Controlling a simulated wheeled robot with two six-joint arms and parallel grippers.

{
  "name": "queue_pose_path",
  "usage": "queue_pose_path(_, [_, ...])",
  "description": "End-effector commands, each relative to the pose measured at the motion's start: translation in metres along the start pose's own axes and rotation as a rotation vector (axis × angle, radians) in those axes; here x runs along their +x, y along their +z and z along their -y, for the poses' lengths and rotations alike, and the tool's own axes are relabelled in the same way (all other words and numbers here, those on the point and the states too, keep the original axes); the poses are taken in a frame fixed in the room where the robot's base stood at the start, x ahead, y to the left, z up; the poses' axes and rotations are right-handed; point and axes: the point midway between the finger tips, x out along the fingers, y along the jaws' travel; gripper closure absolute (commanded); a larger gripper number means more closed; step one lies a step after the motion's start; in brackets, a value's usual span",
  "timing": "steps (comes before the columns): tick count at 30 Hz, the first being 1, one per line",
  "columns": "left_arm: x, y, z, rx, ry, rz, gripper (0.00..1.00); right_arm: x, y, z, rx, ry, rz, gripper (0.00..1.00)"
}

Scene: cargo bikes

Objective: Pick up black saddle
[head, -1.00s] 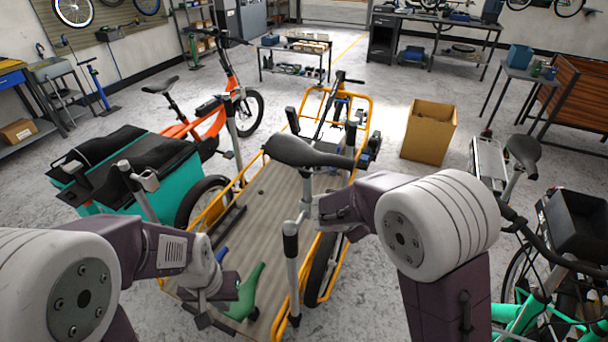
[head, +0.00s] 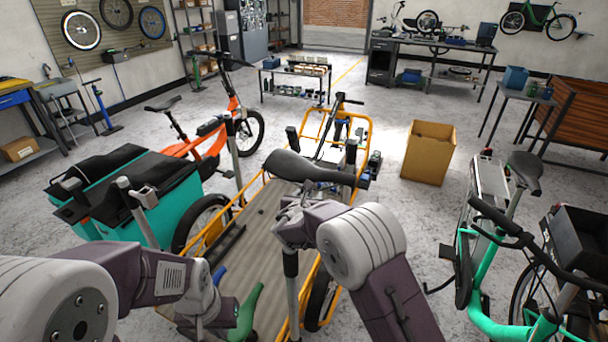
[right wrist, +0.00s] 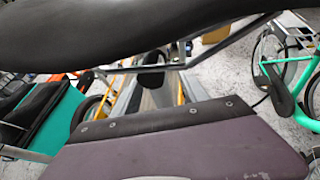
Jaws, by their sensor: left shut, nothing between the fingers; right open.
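The black saddle (head: 302,168) sits over the wooden deck of the yellow cargo bike, near the middle of the head view. Its dark underside fills the top of the right wrist view (right wrist: 120,25). My right gripper (head: 284,214) is open, just below the saddle and toward me. I cannot tell whether it touches the saddle or its post; its fingertips are partly hidden. My left gripper (head: 208,328) is shut and empty, low over the near end of the deck, beside a green object (head: 246,312).
The yellow cargo bike (head: 366,132) surrounds the work area. A teal box (head: 112,225) and orange bike (head: 207,146) stand left. A cardboard box (head: 428,153) stands behind right, and a green bike (head: 482,262) at right. Grey floor is open between them.

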Motion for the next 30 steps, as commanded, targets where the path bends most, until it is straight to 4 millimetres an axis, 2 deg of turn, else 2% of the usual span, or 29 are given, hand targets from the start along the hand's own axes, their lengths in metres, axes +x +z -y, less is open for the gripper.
queue_pose_path(1, [-0.008, -0.001, 0.0, 0.0, 0.0, 0.0, 1.0, 0.009, 0.003, -0.001, -0.001, -0.001, -0.002, 0.49])
queue_pose_path(5, [-0.009, -0.001, 0.0, 0.0, 0.0, 0.0, 1.0, 0.027, 0.001, -0.001, 0.001, -0.002, -0.001, 0.49])
queue_pose_path(12, [-0.009, -0.001, 0.0, 0.0, 0.0, 0.0, 1.0, 0.031, 0.0, -0.002, 0.001, 0.0, -0.001, 0.49])
queue_pose_path(14, [-0.009, -0.001, 0.0, 0.0, 0.0, 0.0, 1.0, 0.031, 0.0, -0.002, 0.001, 0.0, -0.001, 0.63])
queue_pose_path(18, [-0.009, -0.001, 0.0, 0.0, 0.0, 0.0, 1.0, 0.031, 0.0, -0.002, 0.001, 0.0, -0.001, 1.0])
queue_pose_path(26, [-0.009, -0.001, 0.0, 0.0, 0.0, 0.0, 1.0, 0.03, 0.003, -0.002, 0.003, 0.0, 0.003, 1.0])
queue_pose_path(30, [-0.011, -0.001, 0.0, 0.0, 0.0, 0.0, 1.0, 0.025, 0.017, -0.001, 0.005, 0.0, 0.006, 1.0])
